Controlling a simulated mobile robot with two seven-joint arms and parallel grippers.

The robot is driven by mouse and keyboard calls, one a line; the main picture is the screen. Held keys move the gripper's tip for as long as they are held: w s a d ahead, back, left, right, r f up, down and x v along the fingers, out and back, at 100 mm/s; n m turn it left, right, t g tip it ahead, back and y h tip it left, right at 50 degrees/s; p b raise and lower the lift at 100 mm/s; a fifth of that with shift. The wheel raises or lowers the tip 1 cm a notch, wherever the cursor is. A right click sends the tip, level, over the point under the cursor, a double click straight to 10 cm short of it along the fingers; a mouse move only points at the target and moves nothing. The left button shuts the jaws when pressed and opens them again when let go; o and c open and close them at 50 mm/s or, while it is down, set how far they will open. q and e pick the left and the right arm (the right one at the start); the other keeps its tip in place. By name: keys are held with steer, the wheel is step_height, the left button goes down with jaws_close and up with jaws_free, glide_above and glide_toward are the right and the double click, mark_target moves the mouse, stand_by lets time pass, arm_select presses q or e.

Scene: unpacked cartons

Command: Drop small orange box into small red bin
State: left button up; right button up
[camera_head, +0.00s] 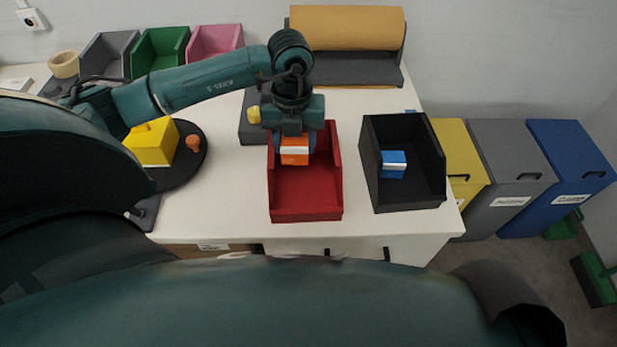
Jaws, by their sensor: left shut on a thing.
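The small orange box (294,157), with a pale band across it, is held in my left gripper (294,146). The gripper points down and is shut on the box. The small red bin (306,214) stands open on the white table. The box is over the rear left part of the bin; I cannot tell exactly how high it is above the bin's floor. The part of the bin floor that shows in front is bare. My right gripper is not in view.
A black bin (408,202) with a blue box (393,164) in it stands right of the red bin. A yellow box (152,142) sits on a dark round plate (187,170) at left. A brown roll (346,27) is behind. White table (235,195) is clear left of the bin.

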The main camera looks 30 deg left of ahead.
arm_select(q)
steer(key=shift+f, duration=0.1)
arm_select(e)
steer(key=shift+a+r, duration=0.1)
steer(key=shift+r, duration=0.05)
arm_select(q)
steer(key=o, duration=1)
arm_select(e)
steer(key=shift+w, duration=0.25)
arm_select(q)
steer(key=shift+r+b, duration=0.4)
steer(key=shift+r, duration=6.2)
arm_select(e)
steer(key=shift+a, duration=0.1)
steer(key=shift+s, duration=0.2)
